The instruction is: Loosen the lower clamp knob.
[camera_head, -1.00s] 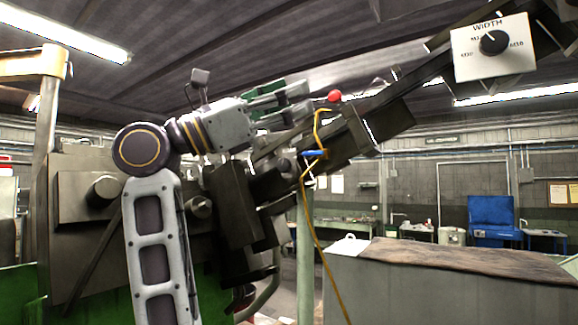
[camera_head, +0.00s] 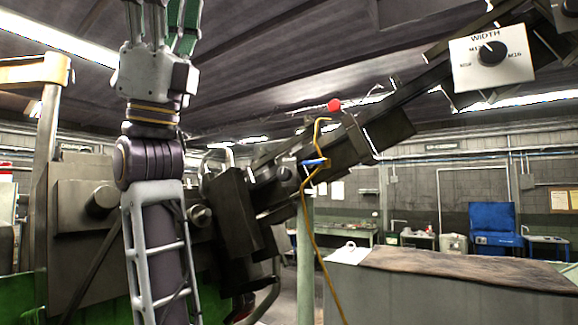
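The machine's slanted dark rail (camera_head: 385,130) runs from lower left to upper right. A small red ball knob (camera_head: 334,105) stands above it, and a blue lever (camera_head: 314,162) sits on its side. A small round dark knob (camera_head: 284,174) shows left of the lever. I cannot tell which of these is the lower clamp knob. My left gripper (camera_head: 160,15) points straight up at the top left, well left of the red knob and touching nothing visible. Its fingertips are cut off by the top edge. My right gripper is not in view.
A white WIDTH panel with a black dial (camera_head: 492,53) hangs at the upper right. A yellow cable (camera_head: 312,225) drops from the rail. A grey cabinet (camera_head: 400,290) stands at the lower right. Open air lies between my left gripper and the rail.

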